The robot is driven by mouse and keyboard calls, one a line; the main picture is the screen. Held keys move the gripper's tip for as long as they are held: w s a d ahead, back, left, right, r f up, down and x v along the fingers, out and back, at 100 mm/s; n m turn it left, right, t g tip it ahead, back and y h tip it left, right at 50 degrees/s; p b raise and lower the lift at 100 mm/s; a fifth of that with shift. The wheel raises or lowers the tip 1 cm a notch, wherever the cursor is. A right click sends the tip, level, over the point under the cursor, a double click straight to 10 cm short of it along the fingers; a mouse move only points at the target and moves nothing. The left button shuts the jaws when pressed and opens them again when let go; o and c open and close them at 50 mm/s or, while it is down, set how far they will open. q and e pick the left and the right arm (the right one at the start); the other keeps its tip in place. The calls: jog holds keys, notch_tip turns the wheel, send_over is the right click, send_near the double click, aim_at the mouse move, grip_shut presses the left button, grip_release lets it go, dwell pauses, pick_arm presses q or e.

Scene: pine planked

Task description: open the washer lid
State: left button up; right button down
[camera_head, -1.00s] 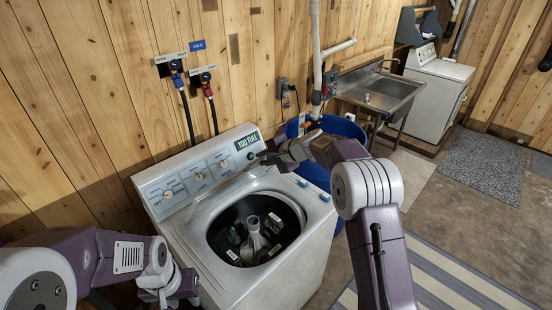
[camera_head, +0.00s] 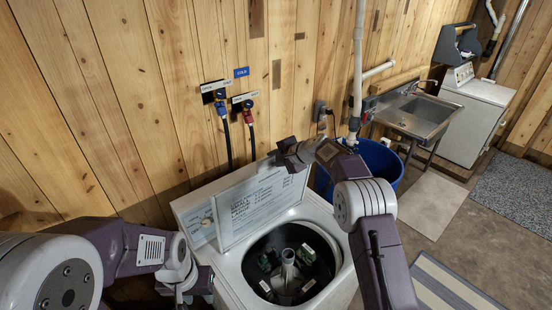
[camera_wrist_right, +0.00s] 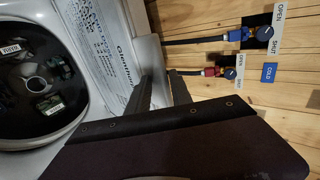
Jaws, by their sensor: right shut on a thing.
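The white top-loading washer (camera_head: 232,285) stands below the wall, its tub (camera_head: 290,270) with the agitator and several dark items in plain view. Its lid (camera_head: 262,205) stands raised, close to upright, at the back of the tub, with printed text on its inner face. The lid also shows in the right wrist view (camera_wrist_right: 110,45). My right gripper (camera_head: 275,160) is shut on the lid near its upper right corner; its dark fingers (camera_wrist_right: 162,92) are at the lid edge. My left gripper (camera_head: 190,290) hangs left of the washer, and its jaws are not clear.
Water valves (camera_head: 232,105) with hoses are on the plank wall behind the washer. A blue bin (camera_head: 378,165) and a white pipe (camera_head: 358,70) are right of the washer. A steel sink (camera_head: 425,112) is further back. Floor with mats lies open at right.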

jog(key=shift+s+f, duration=0.15)
jog(key=shift+f, duration=0.05)
jog(key=c, duration=1.4)
grip_release()
jog(key=shift+c, duration=0.2)
jog(key=shift+a, duration=0.1)
jog(key=shift+w, duration=0.2)
jog(key=shift+s+r, duration=0.1)
jog(key=b+v, duration=0.4)
jog(key=v, duration=0.4)
jog(key=shift+s+d+r, duration=0.2)
